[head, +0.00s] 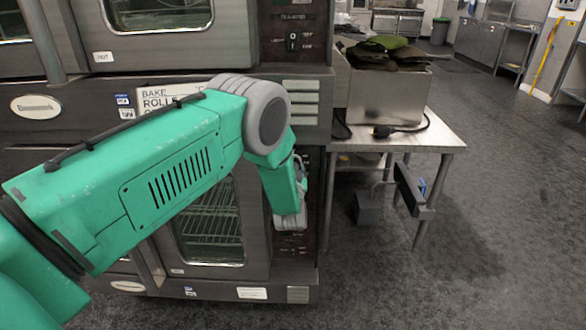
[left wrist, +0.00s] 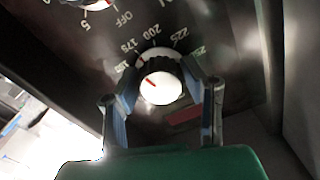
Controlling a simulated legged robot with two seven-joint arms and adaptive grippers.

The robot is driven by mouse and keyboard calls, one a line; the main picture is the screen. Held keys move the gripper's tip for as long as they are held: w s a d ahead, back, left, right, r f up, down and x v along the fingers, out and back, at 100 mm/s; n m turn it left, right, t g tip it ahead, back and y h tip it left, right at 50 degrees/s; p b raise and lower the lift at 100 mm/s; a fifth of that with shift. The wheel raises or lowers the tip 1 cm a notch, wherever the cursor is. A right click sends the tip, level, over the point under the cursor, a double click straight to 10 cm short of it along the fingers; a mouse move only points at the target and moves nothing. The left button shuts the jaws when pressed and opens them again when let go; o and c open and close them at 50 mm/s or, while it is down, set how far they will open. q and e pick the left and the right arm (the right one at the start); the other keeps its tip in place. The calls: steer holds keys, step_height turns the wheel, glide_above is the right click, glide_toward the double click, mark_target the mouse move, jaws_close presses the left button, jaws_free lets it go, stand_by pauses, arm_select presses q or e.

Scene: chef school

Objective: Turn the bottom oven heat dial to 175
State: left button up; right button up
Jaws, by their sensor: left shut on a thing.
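The bottom oven's dark control panel (head: 308,240) is partly hidden behind my left arm in the head view. My left gripper (left wrist: 162,103) has its two fingers on either side of the heat dial (left wrist: 161,88), shut on it. The dial is a dark knob with a white face and a short red mark, which slants to the upper left, toward the 175 and the partly hidden number beside it. Printed numbers, including 200 and 225, ring the dial. In the head view the dial is hidden by my gripper and forearm. My right gripper is not in view.
A second knob (left wrist: 98,3) marked OFF is at the top of the wrist view. The upper oven's control panel (head: 293,40) is above. A metal table (head: 440,137) bearing a steel box (head: 385,100) stands close right of the ovens. The floor farther right is clear.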

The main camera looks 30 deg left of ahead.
arm_select(q)
steer(key=shift+w+r, duration=0.2)
steer(key=shift+r, duration=0.1)
steer(key=o, duration=0.9)
steer(key=shift+o, duration=1.2)
steer(key=shift+f, duration=0.15)
steer(key=v, duration=1.2)
steer(key=shift+a+f, duration=0.1)
